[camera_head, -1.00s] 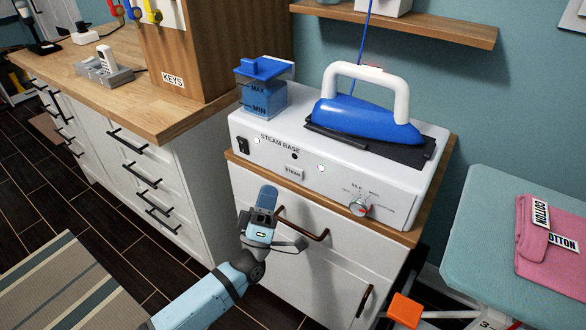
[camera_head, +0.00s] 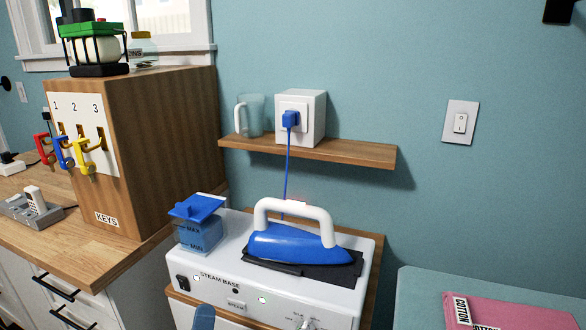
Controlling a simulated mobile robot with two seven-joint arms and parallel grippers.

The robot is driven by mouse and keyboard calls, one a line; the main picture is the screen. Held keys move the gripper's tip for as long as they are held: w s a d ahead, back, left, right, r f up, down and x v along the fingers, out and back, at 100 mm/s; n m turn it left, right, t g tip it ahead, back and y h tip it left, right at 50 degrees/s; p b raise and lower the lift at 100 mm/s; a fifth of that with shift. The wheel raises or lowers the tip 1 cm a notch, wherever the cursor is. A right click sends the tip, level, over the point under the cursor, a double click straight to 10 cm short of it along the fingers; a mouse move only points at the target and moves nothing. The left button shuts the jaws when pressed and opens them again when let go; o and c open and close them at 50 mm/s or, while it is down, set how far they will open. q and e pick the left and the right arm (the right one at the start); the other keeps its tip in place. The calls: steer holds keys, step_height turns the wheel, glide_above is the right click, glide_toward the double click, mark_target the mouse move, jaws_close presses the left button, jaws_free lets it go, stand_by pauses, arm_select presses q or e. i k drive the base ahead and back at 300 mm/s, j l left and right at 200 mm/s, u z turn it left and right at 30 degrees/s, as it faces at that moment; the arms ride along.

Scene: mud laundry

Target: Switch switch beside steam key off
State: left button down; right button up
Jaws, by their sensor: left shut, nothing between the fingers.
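The white steam base (camera_head: 345,296) stands on a wood-topped cabinet at the lower middle. A black rocker switch (camera_head: 183,283) is at the left end of its front panel; its on or off position is too small to tell. The steam key (camera_head: 236,305), a small labelled rectangle, is to the right of the switch. A small lamp (camera_head: 263,300) glows pale green right of the key. The tip of my left gripper (camera_head: 204,318) shows at the bottom edge, shut and empty, below and in front of the panel. The rest of it is cut off. My right gripper is not in view.
A blue iron (camera_head: 290,243) with a white handle rests on top of the base, beside a blue water tank (camera_head: 199,232). Its cord rises to a socket box (camera_head: 314,118) on a shelf (camera_head: 340,151). A wooden key box (camera_head: 160,140) stands left. An ironing board (camera_head: 415,300) is right.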

mark_target(184, 284)
steer(key=k+j, duration=0.1)
steer(key=k, duration=0.4)
steer(key=k+j, duration=0.1)
steer(key=k, duration=0.4)
